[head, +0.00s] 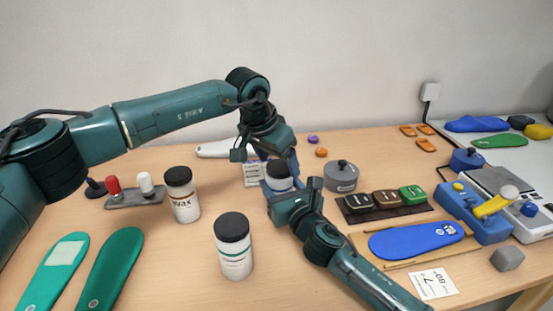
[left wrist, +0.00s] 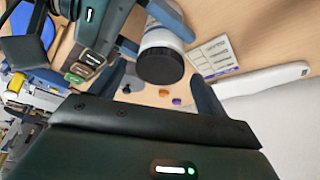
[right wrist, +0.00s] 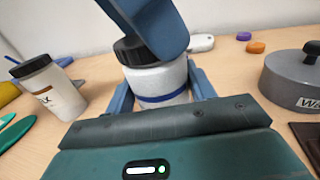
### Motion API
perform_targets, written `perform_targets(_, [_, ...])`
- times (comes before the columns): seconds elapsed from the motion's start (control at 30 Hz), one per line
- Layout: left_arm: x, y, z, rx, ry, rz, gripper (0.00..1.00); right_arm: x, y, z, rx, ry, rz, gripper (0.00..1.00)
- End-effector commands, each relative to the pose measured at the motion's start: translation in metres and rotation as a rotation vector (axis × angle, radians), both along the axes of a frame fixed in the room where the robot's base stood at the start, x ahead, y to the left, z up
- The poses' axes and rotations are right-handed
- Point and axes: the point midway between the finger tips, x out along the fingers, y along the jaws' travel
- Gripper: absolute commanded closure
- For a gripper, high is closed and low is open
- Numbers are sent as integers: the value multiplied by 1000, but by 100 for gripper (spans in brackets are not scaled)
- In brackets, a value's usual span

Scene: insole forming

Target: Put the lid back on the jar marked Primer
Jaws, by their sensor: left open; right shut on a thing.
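A white jar with a blue band (right wrist: 160,82) stands upright on the table between the fingers of my right gripper (head: 281,186), which is shut on its body. A black lid (right wrist: 130,48) sits on its top; it also shows from above in the left wrist view (left wrist: 161,66). Whether it is fully seated is hidden by a left finger. My left gripper (head: 268,158) is open above the jar, its fingers on either side of the lid. The jar's name is not readable. A Wax jar (head: 183,198) and another black-lidded jar (head: 233,248) stand to the left and front.
A grey lidded pot (head: 341,179) stands close right of the held jar. Ink pads (head: 385,201), a blue insole (head: 416,239) and a blue fixture (head: 474,213) fill the right. Green insoles (head: 113,267) lie front left.

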Motion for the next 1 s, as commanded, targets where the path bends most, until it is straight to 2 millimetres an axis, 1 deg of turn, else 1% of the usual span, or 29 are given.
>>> perform_targets(0.17, [0,0,0,1,1,0,25,0,0,-1,-1,2,-1,100])
perform_targets(0.27, [0,0,5,1,1,0,25,0,0,-1,-1,2,-1,100])
perform_targets(0.37, [0,-1,16,-1,1,0,25,0,0,-1,-1,2,-1,100])
perform_targets(0.5, [0,0,35,1,-1,-1,25,0,0,-1,-1,2,-1,100])
perform_targets(0.6, [0,0,44,1,0,-1,25,0,0,-1,-1,2,-1,100])
perform_targets(0.83, [-1,0,45,1,2,0,25,0,0,-1,-1,2,-1,100])
perform_targets(1.0, [-1,0,44,1,2,0,11,0,0,-1,-1,2,-1,100])
